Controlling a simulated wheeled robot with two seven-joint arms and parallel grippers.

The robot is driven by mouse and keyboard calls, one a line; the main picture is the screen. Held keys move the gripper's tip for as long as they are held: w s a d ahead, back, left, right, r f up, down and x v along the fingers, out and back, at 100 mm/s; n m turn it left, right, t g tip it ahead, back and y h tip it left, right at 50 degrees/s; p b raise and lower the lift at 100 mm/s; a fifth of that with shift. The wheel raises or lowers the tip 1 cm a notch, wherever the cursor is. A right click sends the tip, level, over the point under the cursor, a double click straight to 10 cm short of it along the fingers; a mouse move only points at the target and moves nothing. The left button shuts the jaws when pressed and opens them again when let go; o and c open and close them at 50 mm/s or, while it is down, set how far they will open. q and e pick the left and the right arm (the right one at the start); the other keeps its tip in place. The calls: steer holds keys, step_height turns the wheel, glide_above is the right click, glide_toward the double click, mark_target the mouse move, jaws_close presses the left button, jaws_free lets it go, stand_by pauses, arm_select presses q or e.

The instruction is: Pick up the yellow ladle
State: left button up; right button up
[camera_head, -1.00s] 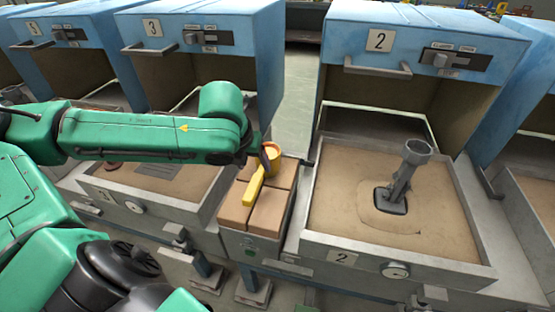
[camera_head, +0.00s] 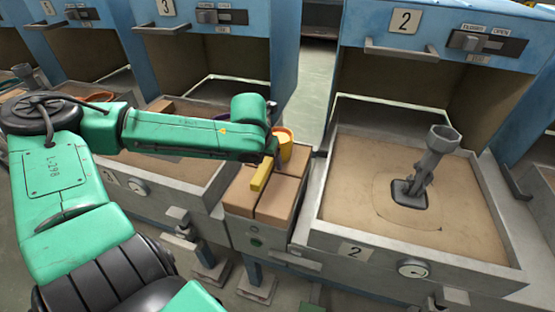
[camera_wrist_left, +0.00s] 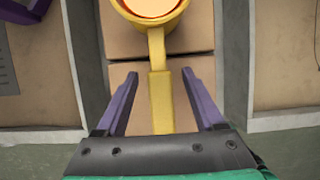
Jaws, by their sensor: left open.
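The yellow ladle (camera_head: 262,174) lies on tan blocks on the stand between two sand beds. Its round cup (camera_head: 286,146) is at the far end, and its handle points toward me. In the left wrist view the handle (camera_wrist_left: 161,102) runs between the two purple fingers of my left gripper (camera_wrist_left: 160,74), with a gap on each side. The cup (camera_wrist_left: 150,12) is partly cut off at the top and looks pale orange inside. In the head view my left gripper (camera_head: 274,157) is over the ladle, its fingers mostly hidden. My right gripper is not in view.
The tan blocks (camera_head: 283,197) fill the narrow stand. To the right is the sand bed marked 2 (camera_head: 350,205), with a grey metal piece (camera_head: 413,185) standing in it. Another sand bed lies left, under my arm. Blue furnaces stand behind.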

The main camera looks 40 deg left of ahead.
arm_select(q)
steer(key=shift+x, duration=0.75)
steer(key=shift+r, duration=0.1)
steer(key=shift+c, duration=0.3)
jaws_close()
steer(key=shift+r, duration=0.1)
